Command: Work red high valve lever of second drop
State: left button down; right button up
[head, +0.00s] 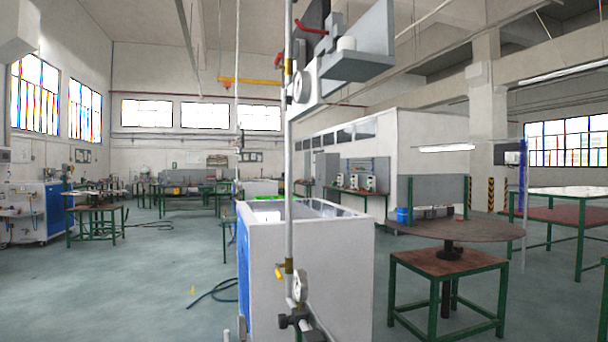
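A vertical grey pipe (289,160) stands close in front of me, slightly left of the bench corner. Near its top is a red lever (312,26), roughly level and pointing right, close to a grey bracket and box. A smaller red part (279,59) sits lower, at the left side of the same pipe. A round gauge (300,86) is just below it. A second thin pipe (237,60) hangs farther back on the left. I cannot tell which pipe counts as the second drop. Neither gripper is in view.
A white cabinet bench (310,255) stands right behind the pipe. Lower on the pipe are a yellow handle (280,273), a gauge (300,287) and a black valve knob (290,321). A round table (455,229) is at the right. The floor (130,285) at left is mostly clear.

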aim_at(280, 55)
jog(key=k, duration=1.35)
jog(key=z, duration=0.45)
jog(key=i, duration=0.7)
jog(key=z, duration=0.5)
jog(key=i, duration=0.9)
jog(key=u, duration=0.75)
jog(key=i, duration=0.55)
jog(key=u, duration=0.45)
